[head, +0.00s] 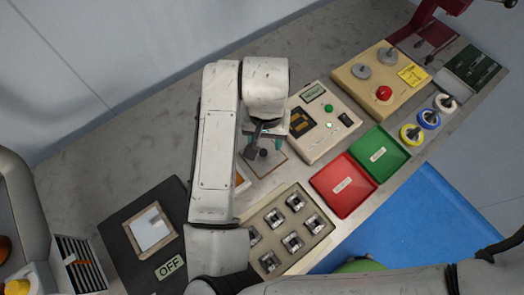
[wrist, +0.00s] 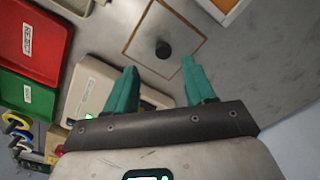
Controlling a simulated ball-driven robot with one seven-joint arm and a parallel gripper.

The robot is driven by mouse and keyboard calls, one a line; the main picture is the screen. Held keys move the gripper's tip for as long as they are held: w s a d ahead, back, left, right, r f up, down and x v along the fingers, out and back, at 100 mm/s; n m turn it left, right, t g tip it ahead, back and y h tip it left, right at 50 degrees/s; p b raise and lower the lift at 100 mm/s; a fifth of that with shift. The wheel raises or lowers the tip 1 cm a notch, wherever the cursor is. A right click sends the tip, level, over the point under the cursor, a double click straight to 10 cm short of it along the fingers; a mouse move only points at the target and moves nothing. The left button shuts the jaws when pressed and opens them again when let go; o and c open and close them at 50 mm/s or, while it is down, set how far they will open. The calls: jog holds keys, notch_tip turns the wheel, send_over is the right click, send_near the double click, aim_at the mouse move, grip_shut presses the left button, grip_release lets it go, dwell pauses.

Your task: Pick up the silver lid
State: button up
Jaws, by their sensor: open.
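The silver lid (wrist: 150,28) looks like a flat grey square with a thin brown border and a dark round knob (wrist: 163,49) at its middle. It lies flat on the grey bench. In the head view the lid (head: 268,167) is partly hidden by my arm and gripper. My gripper (wrist: 160,67) is open and empty, its teal fingers apart. In the wrist view the knob appears beyond the fingertips, roughly between them. In the head view my gripper (head: 264,143) hangs over the lid's far part; its height above the knob is hard to tell.
A cream control box (head: 327,122) stands right of the lid. A tray of several metal parts (head: 318,240) lies in front. Red (head: 352,202) and green (head: 388,140) trays are to the right. A dark plate marked OFF (head: 126,223) is at left. Bare bench lies behind.

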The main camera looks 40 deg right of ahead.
aim_at(263, 152)
jog(key=shift+w+a+f+p, duration=0.1)
jog(key=shift+f+p, duration=0.2)
jog(key=shift+f, duration=1.15)
jog(key=shift+w+a+f+p, duration=0.1)
jog(key=shift+f+p, duration=0.15)
jog(key=shift+f, duration=1.2)
jog(key=shift+c, duration=0.3)
grip_shut()
